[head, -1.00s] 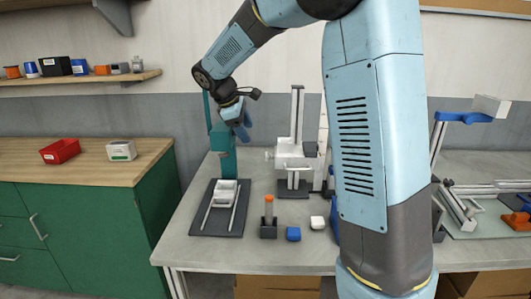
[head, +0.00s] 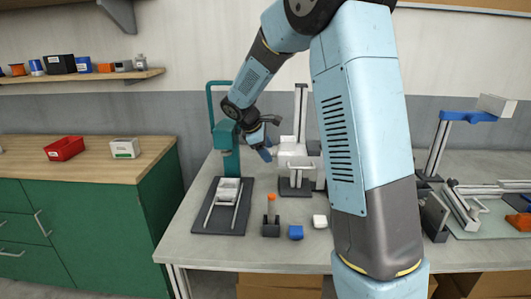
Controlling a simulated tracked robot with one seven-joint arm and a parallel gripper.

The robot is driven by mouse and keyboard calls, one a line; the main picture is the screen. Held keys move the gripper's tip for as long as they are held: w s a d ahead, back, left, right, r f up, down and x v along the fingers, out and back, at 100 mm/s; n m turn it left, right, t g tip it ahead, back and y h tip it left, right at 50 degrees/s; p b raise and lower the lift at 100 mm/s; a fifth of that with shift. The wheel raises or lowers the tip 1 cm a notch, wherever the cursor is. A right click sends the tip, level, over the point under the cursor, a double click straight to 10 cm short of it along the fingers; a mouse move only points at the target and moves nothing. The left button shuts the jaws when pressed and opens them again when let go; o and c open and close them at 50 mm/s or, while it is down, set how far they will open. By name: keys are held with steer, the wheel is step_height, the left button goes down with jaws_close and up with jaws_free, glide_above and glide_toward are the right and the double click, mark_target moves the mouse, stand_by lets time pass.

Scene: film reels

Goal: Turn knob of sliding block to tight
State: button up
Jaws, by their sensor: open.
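The white sliding block (head: 291,151) sits on an upright grey post (head: 301,112) of a small stand at the back of the grey table, in the head view. Its knob, on the block's left side, is hidden behind my gripper.
A teal press-like stand (head: 226,135) with a dark base (head: 208,224) is left of my gripper. An orange-topped piece in a dark holder (head: 271,229), a blue block (head: 295,232) and a white block (head: 320,221) stand in front. My arm hides part of the table's right side.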

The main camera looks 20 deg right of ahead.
steer(key=shift+w+d+f, duration=0.1)
steer(key=shift+d+f, duration=0.15)
steer(key=shift+f, duration=0.35)
steer(key=shift+c, duration=0.2)
